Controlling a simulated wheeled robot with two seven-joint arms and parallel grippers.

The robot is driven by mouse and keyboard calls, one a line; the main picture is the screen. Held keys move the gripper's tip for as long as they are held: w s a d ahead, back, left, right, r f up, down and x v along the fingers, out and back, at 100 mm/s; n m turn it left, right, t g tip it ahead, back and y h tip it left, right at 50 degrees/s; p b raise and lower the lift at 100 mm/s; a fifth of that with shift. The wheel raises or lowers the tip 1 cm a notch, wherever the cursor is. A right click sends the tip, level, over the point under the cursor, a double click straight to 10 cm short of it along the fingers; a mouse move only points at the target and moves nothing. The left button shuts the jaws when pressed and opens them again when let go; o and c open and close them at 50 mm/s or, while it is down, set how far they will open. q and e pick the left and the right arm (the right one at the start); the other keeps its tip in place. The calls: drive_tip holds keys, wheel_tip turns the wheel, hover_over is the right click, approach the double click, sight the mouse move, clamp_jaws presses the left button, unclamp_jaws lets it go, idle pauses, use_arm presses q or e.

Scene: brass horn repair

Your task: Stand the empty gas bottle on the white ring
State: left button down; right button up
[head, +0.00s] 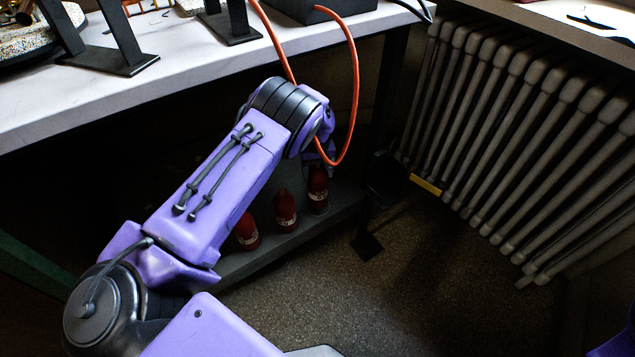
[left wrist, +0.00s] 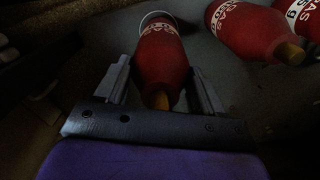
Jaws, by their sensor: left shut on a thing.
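In the left wrist view a red gas bottle (left wrist: 161,62) with white lettering and a brass-coloured neck stands between the fingers of my left gripper (left wrist: 160,75), which is shut on it. A white ring (left wrist: 158,15) shows as an arc at the bottle's base; whether the bottle rests fully on it cannot be told. In the head view my left arm reaches under the bench, and its gripper is mostly hidden. The rightmost red bottle (head: 318,192) is just below my wrist there. My right gripper is not in view.
More red gas bottles (head: 285,212) stand on the low shelf (head: 290,237) beside the held one; two show close by in the left wrist view (left wrist: 245,30). An orange hose (head: 354,90) hangs near my wrist. A radiator (head: 520,130) stands right.

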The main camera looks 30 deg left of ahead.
use_arm(q)
drive_tip(key=shift+w+a+f, duration=0.15)
drive_tip(key=shift+w+f, duration=0.15)
drive_tip(key=shift+f, duration=0.1)
drive_tip(key=shift+f+b, duration=0.5)
drive_tip(key=shift+f, duration=0.95)
drive_tip(key=shift+c, duration=0.6)
unclamp_jaws()
wheel_tip(320, 180, up, 8)
drive_tip(key=shift+s+f+p, duration=0.1)
drive_tip(key=shift+p, duration=1.15)
